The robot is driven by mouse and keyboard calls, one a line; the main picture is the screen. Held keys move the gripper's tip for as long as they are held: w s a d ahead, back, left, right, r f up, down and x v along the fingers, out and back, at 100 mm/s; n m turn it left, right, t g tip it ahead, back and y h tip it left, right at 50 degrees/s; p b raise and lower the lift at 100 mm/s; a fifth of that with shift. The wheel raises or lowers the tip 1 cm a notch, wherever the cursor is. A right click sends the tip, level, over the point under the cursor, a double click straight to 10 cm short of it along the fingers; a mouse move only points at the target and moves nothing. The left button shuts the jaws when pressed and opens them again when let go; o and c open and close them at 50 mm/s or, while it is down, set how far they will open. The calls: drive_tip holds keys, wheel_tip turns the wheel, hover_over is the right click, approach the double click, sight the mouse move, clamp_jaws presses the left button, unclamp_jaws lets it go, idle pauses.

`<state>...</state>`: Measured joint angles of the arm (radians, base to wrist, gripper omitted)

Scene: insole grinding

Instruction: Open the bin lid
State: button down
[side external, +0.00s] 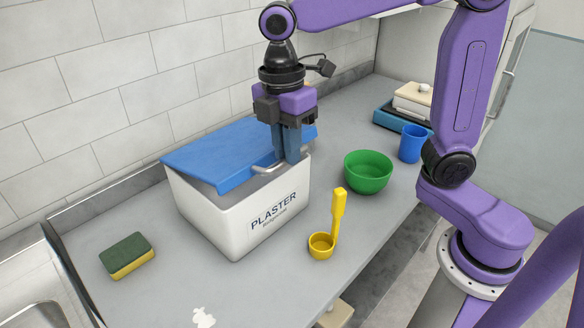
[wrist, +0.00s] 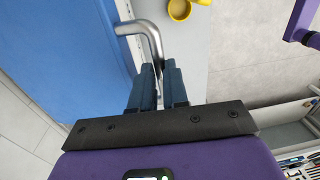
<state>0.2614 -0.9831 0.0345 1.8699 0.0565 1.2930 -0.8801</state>
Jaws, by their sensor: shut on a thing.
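The white plaster bin (side external: 218,211) stands on the counter, with "PLASTER" printed on its side. Its blue lid (side external: 215,157) lies over the top and looks slightly tilted, with its near edge above the rim at the left. A metal handle (side external: 268,168) is at the lid's right front edge; it also shows in the wrist view (wrist: 140,34). My gripper (side external: 291,160) points down at that edge. Its blue fingers (wrist: 158,75) are shut on the end of the handle. The bin's inside is hidden.
A yellow scoop (side external: 322,243) stands right of the bin, its handle upright. A green bowl (side external: 368,172), a blue cup (side external: 412,144) and a blue tray (side external: 384,115) sit further back. A green and yellow sponge (side external: 127,256) lies left. White powder (side external: 203,317) marks the front counter.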

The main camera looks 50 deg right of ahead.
drive_tip(key=w+r, duration=0.1)
drive_tip(key=r, duration=0.1)
drive_tip(key=w+r, duration=0.1)
drive_tip(key=r, duration=0.1)
drive_tip(key=w+r, duration=0.1)
drive_tip(key=r, duration=0.1)
drive_tip(key=shift+w+r, duration=0.15)
drive_tip(key=w+r, duration=0.7)
drive_tip(key=w, duration=0.1)
drive_tip(key=shift+d+r, duration=0.2)
drive_tip(key=c, duration=1.1)
unclamp_jaws()
drive_tip(key=shift+a, duration=0.1)
drive_tip(key=shift+s+a, duration=0.15)
drive_tip(key=shift+s, duration=0.05)
